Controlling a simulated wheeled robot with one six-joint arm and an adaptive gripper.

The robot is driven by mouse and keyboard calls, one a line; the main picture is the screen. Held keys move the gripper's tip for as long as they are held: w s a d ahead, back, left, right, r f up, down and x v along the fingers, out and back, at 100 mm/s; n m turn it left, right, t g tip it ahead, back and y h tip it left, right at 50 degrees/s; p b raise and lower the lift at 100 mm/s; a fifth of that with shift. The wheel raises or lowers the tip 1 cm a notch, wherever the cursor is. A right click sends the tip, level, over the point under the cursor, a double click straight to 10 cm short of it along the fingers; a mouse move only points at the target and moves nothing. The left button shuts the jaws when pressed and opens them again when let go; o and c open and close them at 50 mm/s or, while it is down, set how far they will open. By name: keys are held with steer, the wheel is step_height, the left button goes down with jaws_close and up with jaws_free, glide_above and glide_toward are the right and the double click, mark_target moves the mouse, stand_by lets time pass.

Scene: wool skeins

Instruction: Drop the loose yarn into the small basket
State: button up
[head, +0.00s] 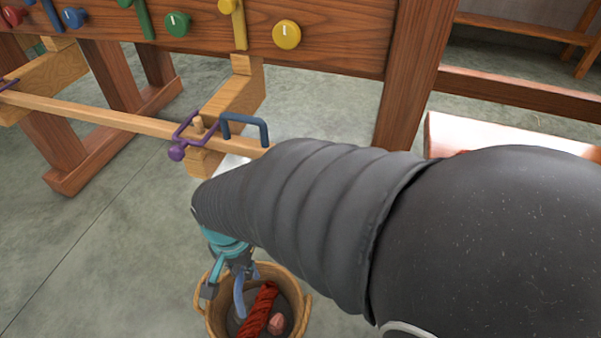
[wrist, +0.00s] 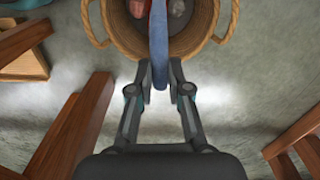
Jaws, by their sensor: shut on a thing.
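The small basket (head: 207,319) is woven wicker with rope handles and stands on the floor at the bottom of the head view. Its rim also shows at the top of the wrist view (wrist: 205,41). My gripper (head: 229,283) is above the basket, shut on a blue strand of yarn (wrist: 159,46). The blue yarn also hangs over the basket in the head view (head: 239,298). A red twisted skein (head: 260,309) and a small pinkish lump (head: 276,324) lie inside the basket. I cannot tell whether the blue yarn touches them.
A wooden frame (head: 330,40) with coloured knobs stands behind. A wooden rail (head: 100,113) carries a purple clamp (head: 177,152) and a blue handle (head: 245,122). A pale-topped bench (head: 500,140) is at the right. The floor left of the basket is clear.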

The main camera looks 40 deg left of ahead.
steer(key=shift+f, duration=0.25)
steer(key=shift+f, duration=8.45)
steer(key=o, duration=1.5)
steer(key=o, duration=0.4)
